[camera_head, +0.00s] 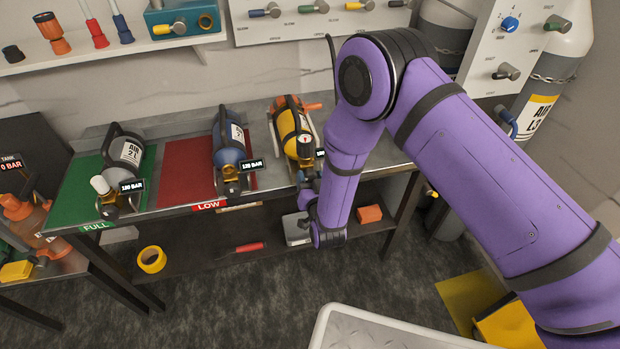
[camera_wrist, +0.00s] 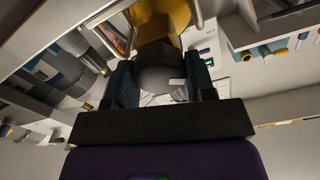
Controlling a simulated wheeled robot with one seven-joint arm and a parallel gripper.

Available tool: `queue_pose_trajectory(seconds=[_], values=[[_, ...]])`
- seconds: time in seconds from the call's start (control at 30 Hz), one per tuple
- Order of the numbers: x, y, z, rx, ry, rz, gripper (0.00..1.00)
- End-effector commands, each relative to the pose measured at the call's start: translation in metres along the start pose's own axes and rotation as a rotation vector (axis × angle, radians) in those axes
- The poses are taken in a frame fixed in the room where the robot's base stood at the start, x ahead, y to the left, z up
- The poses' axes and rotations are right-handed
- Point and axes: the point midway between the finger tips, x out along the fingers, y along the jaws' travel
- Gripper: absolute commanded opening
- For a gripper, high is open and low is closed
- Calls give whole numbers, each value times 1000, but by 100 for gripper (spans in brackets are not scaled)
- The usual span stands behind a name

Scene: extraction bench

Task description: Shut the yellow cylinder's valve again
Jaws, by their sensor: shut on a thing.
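The yellow cylinder (camera_head: 288,122) lies at the right end of the bench, its valve end facing the front edge. A round gauge and brass fitting (camera_head: 304,148) show at that end. My gripper (camera_head: 306,188) is in front of this valve end, mostly hidden behind my purple forearm. In the wrist view, the gripper's two dark fingers (camera_wrist: 161,78) are on either side of a dark grey faceted valve knob (camera_wrist: 165,55) and shut on it. The yellow body shows right behind the knob. The valve's turn position cannot be seen.
A grey cylinder (camera_head: 124,152) lies on the green mat (camera_head: 78,196) and a blue cylinder (camera_head: 227,143) on the red mat (camera_head: 184,172). A lower shelf holds yellow tape (camera_head: 151,259) and an orange block (camera_head: 369,214). A valve panel (camera_head: 492,45) stands at the right.

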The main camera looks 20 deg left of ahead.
Motion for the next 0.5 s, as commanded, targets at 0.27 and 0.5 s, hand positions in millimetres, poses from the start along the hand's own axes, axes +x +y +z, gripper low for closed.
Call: queue_pose_trajectory(seconds=[0.27, 0.5], values=[[-1, 2, 2, 262, -5, 4, 26], [-1, 2, 2, 491, -4, 4, 26]])
